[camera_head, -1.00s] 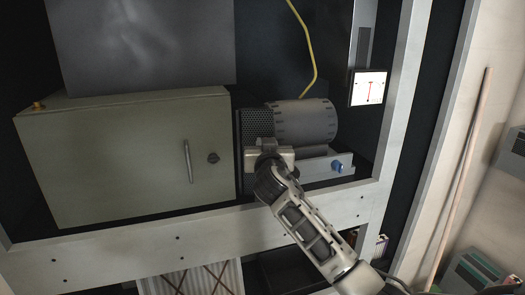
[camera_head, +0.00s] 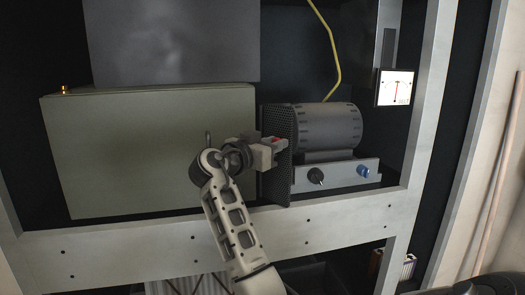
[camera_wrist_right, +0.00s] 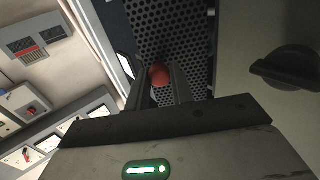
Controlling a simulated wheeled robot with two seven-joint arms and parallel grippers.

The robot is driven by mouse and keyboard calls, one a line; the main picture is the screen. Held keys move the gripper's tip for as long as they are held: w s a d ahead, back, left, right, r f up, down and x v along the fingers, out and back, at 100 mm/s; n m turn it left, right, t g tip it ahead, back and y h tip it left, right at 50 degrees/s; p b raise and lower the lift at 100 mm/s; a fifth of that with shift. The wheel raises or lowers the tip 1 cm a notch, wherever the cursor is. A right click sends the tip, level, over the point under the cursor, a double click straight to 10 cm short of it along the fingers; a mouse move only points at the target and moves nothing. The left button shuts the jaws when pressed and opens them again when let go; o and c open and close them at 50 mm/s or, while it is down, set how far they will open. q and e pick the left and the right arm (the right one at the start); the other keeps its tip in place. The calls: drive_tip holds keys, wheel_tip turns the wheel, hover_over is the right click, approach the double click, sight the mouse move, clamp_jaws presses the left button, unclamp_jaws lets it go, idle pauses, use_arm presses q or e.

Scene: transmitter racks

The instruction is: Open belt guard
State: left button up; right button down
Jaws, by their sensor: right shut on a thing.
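The belt guard (camera_head: 280,122) is a dark perforated panel at the left side of the grey ribbed motor (camera_head: 330,125). Its mesh also fills the upper middle of the right wrist view (camera_wrist_right: 165,35). A round red knob (camera_wrist_right: 159,75) sits in front of the mesh. My right gripper (camera_head: 276,150) comes in from the left, in front of the cabinet, and is shut on the red knob, with one finger on each side of it. How far the guard stands open is hard to tell. My left gripper is not in view.
A grey-green cabinet (camera_head: 130,150) stands left of the guard; its dark turn knob (camera_wrist_right: 287,67) is close to my right gripper. A control strip (camera_head: 340,177) with black and blue knobs lies under the motor. A gauge (camera_head: 397,87) and frame post (camera_head: 428,110) stand to the right.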

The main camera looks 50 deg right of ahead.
idle(0.3)
drive_tip(key=c, duration=1.2)
unclamp_jaws()
drive_tip(key=a, duration=1.6)
drive_tip(key=shift+s, duration=0.4)
